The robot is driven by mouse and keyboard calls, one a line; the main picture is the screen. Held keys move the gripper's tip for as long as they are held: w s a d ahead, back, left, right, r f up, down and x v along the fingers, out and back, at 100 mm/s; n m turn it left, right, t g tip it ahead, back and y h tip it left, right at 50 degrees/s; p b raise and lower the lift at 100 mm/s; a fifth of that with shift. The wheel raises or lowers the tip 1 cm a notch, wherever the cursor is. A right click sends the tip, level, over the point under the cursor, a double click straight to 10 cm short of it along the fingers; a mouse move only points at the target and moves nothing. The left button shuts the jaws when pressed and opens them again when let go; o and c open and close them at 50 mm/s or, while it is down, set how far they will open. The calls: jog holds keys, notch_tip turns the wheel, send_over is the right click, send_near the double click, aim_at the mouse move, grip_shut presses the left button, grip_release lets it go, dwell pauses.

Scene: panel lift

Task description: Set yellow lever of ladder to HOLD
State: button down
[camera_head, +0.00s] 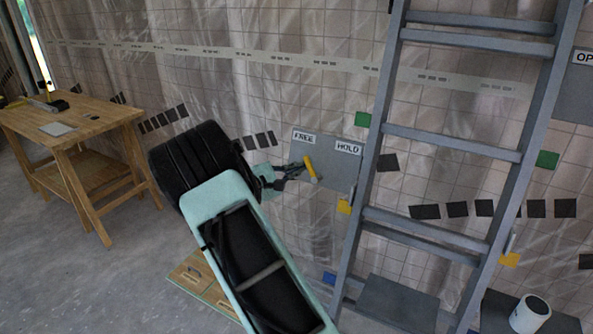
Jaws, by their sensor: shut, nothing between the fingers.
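The yellow lever (311,168) sits on a grey plate (338,178) at the left side of the grey ladder (365,195). The lever leans, with its top toward the upper left. A FREE label (303,137) is at the plate's upper left and a HOLD label (347,148) at its upper right. My gripper (304,172) is shut and empty, with its fingertips at the left side of the lever. I cannot tell whether they touch it. My arm hides the area to the left of the plate.
A wooden workbench (88,122) stands at the left. A wooden board (190,275) lies on the floor behind my arm. A white cylinder (530,313) stands at the lower right. Another grey plate (579,88) is at the right edge. Bare floor lies between bench and arm.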

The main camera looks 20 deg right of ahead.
aim_at(316, 181)
jog(key=shift+d+r+m+b, duration=0.15)
jog(key=shift+d+m+b, duration=0.05)
jog(key=shift+m+b, duration=0.65)
jog(key=m+b, duration=0.2)
jog(key=b, duration=0.1)
jog(key=s+d+r+m+g+b, duration=0.1)
jog(key=m+b, duration=0.1)
jog(key=b, duration=0.1)
jog(key=d+m+y+b, duration=0.1)
jog(key=m+b, duration=0.1)
jog(key=b, duration=0.1)
jog(key=shift+s+r, duration=0.3)
jog(key=shift+s, duration=0.05)
jog(key=m+b, duration=0.2)
jog(key=b, duration=0.1)
jog(key=s+d+m+y+b, duration=0.1)
jog(key=b, duration=0.1)
jog(key=shift+s+d+r+m+g, duration=0.1)
jog(key=shift+r+m+g, duration=0.15)
jog(key=shift+r+g, duration=0.05)
jog(key=m+b, duration=0.1)
jog(key=s+d+m+y+b, duration=0.1)
jog(key=b, duration=0.1)
jog(key=shift+s+r+m+b, duration=0.15)
jog(key=shift+r+m+b, duration=0.15)
jog(key=shift+m, duration=0.1)
jog(key=shift+r, duration=0.1)
